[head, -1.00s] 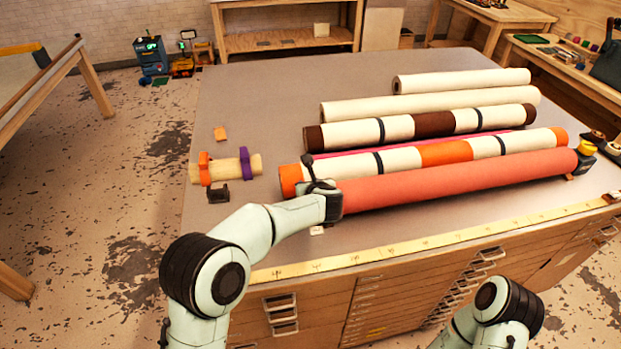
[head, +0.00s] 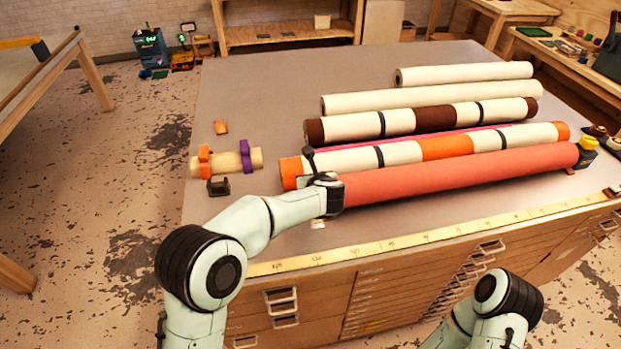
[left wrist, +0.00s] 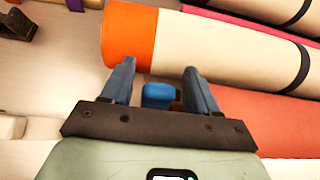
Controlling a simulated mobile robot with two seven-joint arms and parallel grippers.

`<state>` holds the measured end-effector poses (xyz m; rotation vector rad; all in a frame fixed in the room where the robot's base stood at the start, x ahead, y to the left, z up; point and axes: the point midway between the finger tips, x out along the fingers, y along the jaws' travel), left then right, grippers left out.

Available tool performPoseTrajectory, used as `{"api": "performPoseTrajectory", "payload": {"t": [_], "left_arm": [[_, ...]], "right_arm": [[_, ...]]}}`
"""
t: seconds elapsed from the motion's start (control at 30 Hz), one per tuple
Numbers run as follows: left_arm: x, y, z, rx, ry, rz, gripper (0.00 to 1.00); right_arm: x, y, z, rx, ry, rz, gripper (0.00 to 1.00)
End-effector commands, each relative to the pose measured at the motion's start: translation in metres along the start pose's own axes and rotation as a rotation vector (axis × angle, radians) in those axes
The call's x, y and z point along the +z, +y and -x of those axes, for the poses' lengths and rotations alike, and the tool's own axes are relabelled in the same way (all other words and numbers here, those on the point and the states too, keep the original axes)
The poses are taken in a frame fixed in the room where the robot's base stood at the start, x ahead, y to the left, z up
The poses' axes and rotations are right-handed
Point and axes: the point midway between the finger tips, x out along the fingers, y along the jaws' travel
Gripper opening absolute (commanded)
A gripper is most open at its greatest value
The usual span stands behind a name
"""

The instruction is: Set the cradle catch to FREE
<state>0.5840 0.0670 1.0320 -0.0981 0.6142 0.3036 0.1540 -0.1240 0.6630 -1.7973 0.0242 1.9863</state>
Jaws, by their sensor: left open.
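A small blue block (left wrist: 158,95), perhaps the cradle catch, shows in the left wrist view between the fingers of my left gripper (left wrist: 160,72). A small brown-orange part shows beside it. The gripper is open, and I cannot tell whether a finger touches the block. In the head view the left gripper (head: 322,180) is at the near left end of the coral roll (head: 460,172) and hides that end and the block. No FREE marking is readable. My right arm shows at the lower right, its gripper out of view.
A cream roll with orange ends (head: 405,156) lies just behind the coral one, with several more rolls beyond. A dark block with a yellow knob (head: 588,143) stands at the right end. A short tan roll (head: 225,162) lies at left. A yellow measuring strip (head: 400,244) runs along the front edge.

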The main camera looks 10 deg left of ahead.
Motion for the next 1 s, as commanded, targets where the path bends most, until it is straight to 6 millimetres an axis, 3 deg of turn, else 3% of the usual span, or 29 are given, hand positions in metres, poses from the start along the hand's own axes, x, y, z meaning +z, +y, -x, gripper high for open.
{"api": "performPoseTrajectory", "payload": {"t": [0.3,0.5,0.7,0.97,1.0], "left_arm": [[-0.003,0.000,0.069,-0.005,0.000,0.000,0.60],[-0.002,0.000,0.105,-0.002,-0.001,0.000,0.60],[-0.001,0.000,0.120,0.000,-0.001,-0.002,0.60],[0.000,0.000,0.122,0.000,-0.001,-0.001,0.60],[-0.001,0.000,0.122,0.000,-0.001,-0.001,0.53]], "right_arm": [[0.015,0.013,-0.021,0.007,-0.019,-0.007,0.43],[0.018,0.016,-0.027,0.008,-0.024,-0.009,0.43],[0.019,0.017,-0.029,0.009,-0.025,-0.009,0.43],[0.019,0.017,-0.029,0.009,-0.025,-0.009,0.43],[0.019,0.017,-0.029,0.009,-0.025,-0.009,0.43]]}}
